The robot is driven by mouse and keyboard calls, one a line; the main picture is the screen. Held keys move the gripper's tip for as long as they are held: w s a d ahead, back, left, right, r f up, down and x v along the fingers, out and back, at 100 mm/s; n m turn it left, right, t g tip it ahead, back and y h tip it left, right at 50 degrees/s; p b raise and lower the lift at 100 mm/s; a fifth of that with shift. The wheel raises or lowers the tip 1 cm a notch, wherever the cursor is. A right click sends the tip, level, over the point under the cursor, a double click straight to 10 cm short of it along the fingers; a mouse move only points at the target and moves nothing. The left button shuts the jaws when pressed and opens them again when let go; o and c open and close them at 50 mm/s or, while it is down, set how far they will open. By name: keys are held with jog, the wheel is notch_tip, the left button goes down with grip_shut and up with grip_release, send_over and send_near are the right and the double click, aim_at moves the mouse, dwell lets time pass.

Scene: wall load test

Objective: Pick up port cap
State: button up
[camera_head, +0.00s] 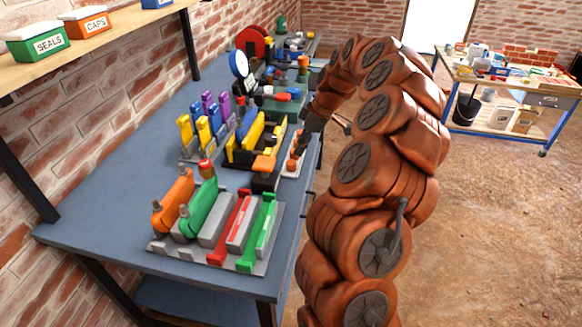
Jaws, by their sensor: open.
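My arm reaches from the right over the blue-grey bench (120,200). My gripper (298,150) points down at the bench's right edge and is open. It is just above a small pale plate (285,174) with small orange pieces (291,165) on it. I cannot tell whether the fingers touch or surround one of these pieces. No part is clearly marked as the port cap. A small red cap-like piece (205,168) sits near the top of a green part (199,208) at the front. The gripper and arm hide part of the bench edge.
A grey fixture (161,246) with orange, red and green parts stands in front. Yellow and purple parts (187,130) stand behind it. Bins labelled SEALS (38,46) and CAPS (84,28) sit on the shelf. A cluttered table (510,82) stands far right, with open floor between.

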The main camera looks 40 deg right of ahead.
aim_at(292, 162)
jog(key=shift+p+x, duration=1.05)
jog(key=shift+x, duration=2.8)
jog(key=shift+s, duration=0.1)
jog(key=c, duration=0.5)
